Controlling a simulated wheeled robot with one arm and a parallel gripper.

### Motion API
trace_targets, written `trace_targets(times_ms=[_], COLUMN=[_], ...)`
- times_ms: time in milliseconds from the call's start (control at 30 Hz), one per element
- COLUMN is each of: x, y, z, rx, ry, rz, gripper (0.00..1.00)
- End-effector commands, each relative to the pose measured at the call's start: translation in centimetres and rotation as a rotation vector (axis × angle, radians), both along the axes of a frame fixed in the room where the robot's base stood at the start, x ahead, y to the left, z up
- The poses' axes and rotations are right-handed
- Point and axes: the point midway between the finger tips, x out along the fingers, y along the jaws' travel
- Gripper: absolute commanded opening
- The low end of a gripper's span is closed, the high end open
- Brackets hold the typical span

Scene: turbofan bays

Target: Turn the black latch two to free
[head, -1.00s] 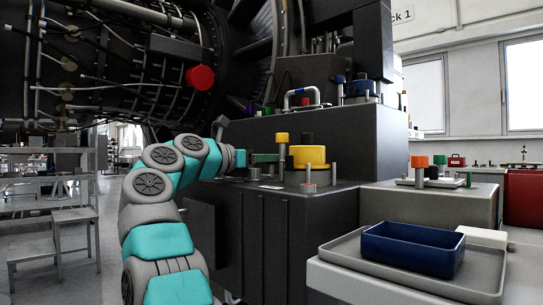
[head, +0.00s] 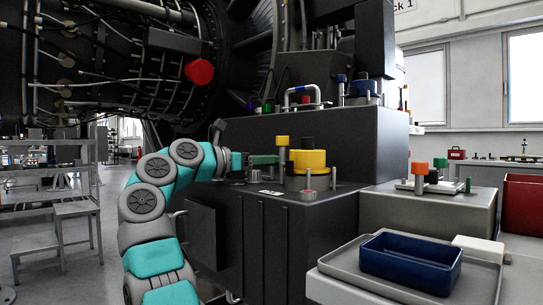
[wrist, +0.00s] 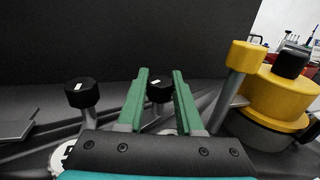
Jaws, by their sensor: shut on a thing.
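My gripper (wrist: 160,84) has two green fingers, shut on a black-capped latch (wrist: 161,90) on a grey post. The fingers stand on either side of its cap. In the head view my gripper (head: 264,160) is at the left of the dark block's lower step, and the held latch cannot be made out there. A second black-capped post (wrist: 82,93) stands to the left in the wrist view, apart from the fingers. No label tells me which of the two is latch two.
A yellow-capped post (head: 282,148) and a yellow cylinder with a black top (head: 311,161) stand close right of my gripper. The dark block's upper step (head: 345,137) rises behind. A blue bin (head: 411,264) sits on a tray at the lower right.

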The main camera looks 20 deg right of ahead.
Motion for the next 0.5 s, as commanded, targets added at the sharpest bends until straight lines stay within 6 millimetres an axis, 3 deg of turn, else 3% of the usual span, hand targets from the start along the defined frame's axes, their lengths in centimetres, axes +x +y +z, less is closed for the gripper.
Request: trace_targets(times_ms=[500], x=[-0.06], y=[0.0], z=[0.37], rx=[-0.001], ry=[0.0], rz=[-0.073], gripper=[0.0])
